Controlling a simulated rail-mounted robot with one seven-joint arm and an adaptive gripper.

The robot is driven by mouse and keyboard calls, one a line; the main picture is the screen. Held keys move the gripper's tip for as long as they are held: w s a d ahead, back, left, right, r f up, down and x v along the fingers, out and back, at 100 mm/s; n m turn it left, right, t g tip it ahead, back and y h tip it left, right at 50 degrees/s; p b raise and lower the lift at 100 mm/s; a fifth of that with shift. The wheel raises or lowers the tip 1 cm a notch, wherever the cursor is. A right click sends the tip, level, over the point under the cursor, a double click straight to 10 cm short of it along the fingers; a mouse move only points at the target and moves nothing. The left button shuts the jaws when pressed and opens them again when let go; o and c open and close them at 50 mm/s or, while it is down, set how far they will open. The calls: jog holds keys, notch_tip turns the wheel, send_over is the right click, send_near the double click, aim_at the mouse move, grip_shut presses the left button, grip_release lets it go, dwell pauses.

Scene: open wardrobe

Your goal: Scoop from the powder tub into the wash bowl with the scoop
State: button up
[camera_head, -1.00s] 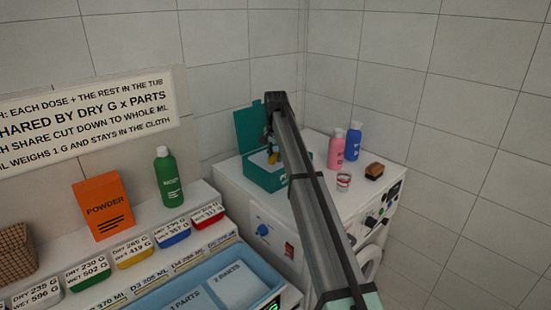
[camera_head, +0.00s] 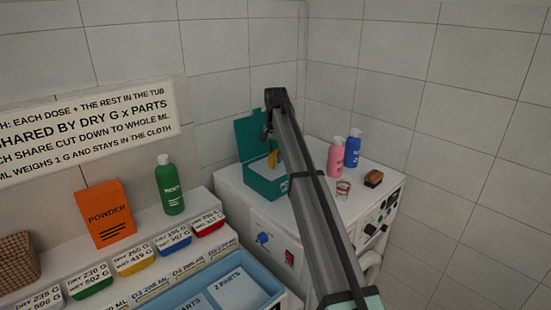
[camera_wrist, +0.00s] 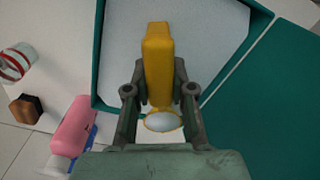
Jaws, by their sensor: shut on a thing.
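The powder tub (camera_head: 262,184) is a teal box with its lid raised, on top of the white washing machine. Its rim (camera_wrist: 96,70) and pale white contents show in the wrist view. My gripper (camera_head: 267,135) is above the tub, shut on the yellow scoop (camera_head: 273,158). In the wrist view, my gripper (camera_wrist: 160,88) has its fingers on both sides of the scoop's yellow handle (camera_wrist: 158,50). The scoop's round end looks pale inside; I cannot tell if it holds powder. I cannot clearly identify the wash bowl; a light-blue basin with labelled compartments (camera_head: 258,272) is at the bottom.
Pink (camera_head: 335,161) and blue (camera_head: 353,150) bottles, a striped cup (camera_head: 343,188) and a brown brush (camera_head: 373,179) stand right of the tub. Left are a green bottle (camera_head: 169,187), an orange powder box (camera_head: 104,213) and several coloured labelled trays. My arm crosses the washer's front.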

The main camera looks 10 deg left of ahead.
jog(key=shift+r+p, duration=1.15)
jog(key=shift+r, duration=1.75)
